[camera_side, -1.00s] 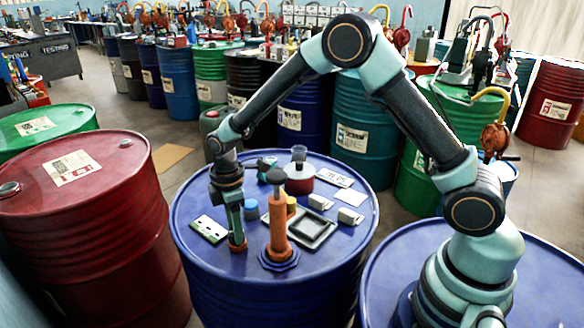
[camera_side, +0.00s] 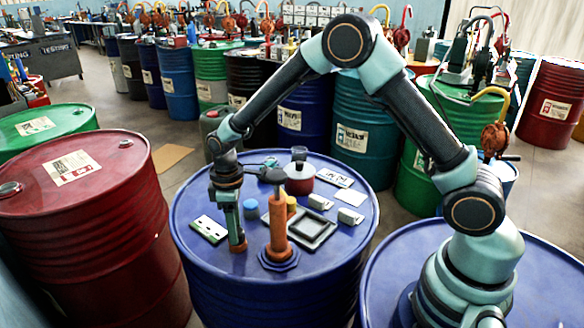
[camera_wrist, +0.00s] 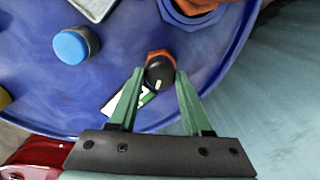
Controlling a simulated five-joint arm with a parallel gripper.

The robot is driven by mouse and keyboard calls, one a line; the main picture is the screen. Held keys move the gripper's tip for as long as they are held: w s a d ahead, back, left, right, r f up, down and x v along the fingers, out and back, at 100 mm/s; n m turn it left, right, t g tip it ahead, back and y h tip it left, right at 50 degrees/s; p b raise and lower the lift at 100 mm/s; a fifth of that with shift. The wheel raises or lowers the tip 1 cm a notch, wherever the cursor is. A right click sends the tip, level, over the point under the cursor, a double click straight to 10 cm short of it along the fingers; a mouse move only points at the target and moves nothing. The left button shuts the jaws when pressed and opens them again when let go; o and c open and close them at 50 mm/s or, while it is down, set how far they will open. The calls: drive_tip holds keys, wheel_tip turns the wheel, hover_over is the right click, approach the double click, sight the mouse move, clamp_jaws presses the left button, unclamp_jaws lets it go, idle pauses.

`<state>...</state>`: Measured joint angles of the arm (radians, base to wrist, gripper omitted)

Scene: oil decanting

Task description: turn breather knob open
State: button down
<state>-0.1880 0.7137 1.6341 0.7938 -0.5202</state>
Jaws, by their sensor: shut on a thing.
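The breather knob (camera_wrist: 159,72) is a round black knob with a white mark on an orange-red base, on the blue drum top (camera_wrist: 215,75). In the side view, its orange base (camera_side: 239,248) shows at the front left of the drum, below my fingers. My gripper (camera_wrist: 159,76) points down over the knob, with one green finger on each side, and is shut on it. In the side view, my gripper (camera_side: 237,240) hides most of the knob. The white mark points toward the lower part of the wrist view.
An orange pump post (camera_side: 278,228) stands close to the right of my gripper. A blue cap (camera_side: 251,209) is behind it, and a green-white card (camera_side: 209,229) lies to its left. A grey tray (camera_side: 325,238), small boxes and a red jar (camera_side: 300,181) are farther right and back.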

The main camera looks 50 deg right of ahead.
drive_tip(key=shift+c, duration=1.7)
unclamp_jaws()
drive_tip(key=shift+r, duration=0.1)
wheel_tip(320, 180, up, 12)
